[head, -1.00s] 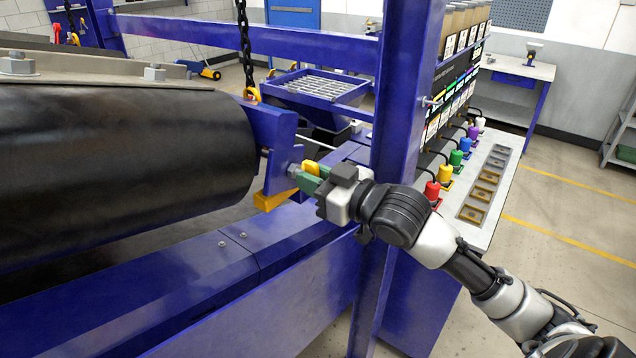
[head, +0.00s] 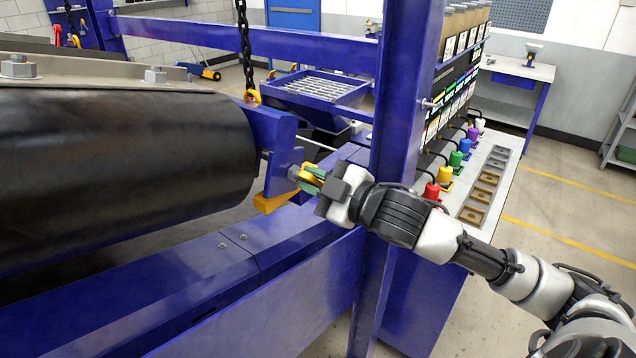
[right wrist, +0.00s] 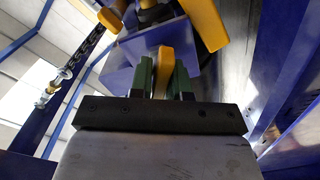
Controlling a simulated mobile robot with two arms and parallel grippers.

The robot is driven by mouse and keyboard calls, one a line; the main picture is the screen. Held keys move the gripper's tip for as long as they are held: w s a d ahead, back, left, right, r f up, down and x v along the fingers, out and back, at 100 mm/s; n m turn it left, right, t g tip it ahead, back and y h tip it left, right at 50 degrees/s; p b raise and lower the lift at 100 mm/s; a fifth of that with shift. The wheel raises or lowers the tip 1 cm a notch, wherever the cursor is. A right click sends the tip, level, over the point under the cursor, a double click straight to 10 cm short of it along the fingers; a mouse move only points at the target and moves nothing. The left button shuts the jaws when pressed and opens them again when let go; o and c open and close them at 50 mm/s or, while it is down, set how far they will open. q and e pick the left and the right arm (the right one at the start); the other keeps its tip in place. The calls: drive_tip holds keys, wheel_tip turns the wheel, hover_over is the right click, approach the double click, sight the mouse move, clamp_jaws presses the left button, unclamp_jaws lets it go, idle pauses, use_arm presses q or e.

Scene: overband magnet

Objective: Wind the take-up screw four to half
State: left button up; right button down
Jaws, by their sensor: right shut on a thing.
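The take-up screw (head: 294,172) shows as a small grey end at the blue bracket (head: 280,160), beside the end of the black roller (head: 130,165). A yellow handle piece (head: 311,170) is at its outer end. My right gripper (head: 313,181), with green fingers, is shut on this yellow piece. In the right wrist view, the yellow piece (right wrist: 163,68) stands between the two green fingers (right wrist: 163,82). A yellow-orange wedge-shaped part (head: 276,202) sits below the bracket. The screw's thread is mostly hidden, and I see no number on it. My left gripper is not in view.
A blue upright post (head: 398,100) stands close behind my right wrist. A blue beam (head: 200,275) runs below the roller. A chain (head: 244,45) hangs above the bracket. A panel with coloured knobs (head: 445,173) is at the right.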

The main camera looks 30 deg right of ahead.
drive_tip(key=n, duration=0.2)
drive_tip(key=shift+n, duration=0.4)
drive_tip(key=shift+r+n, duration=0.1)
drive_tip(key=shift+n, duration=0.6)
drive_tip(key=n+p, duration=0.1)
drive_tip(key=n, duration=0.2)
drive_tip(key=shift+n, duration=0.4)
drive_tip(key=c, duration=1.5)
unclamp_jaws()
drive_tip(key=shift+n, duration=0.6)
drive_tip(key=shift+c, duration=0.2)
drive_tip(key=o, duration=0.5)
drive_tip(key=shift+o, duration=0.2)
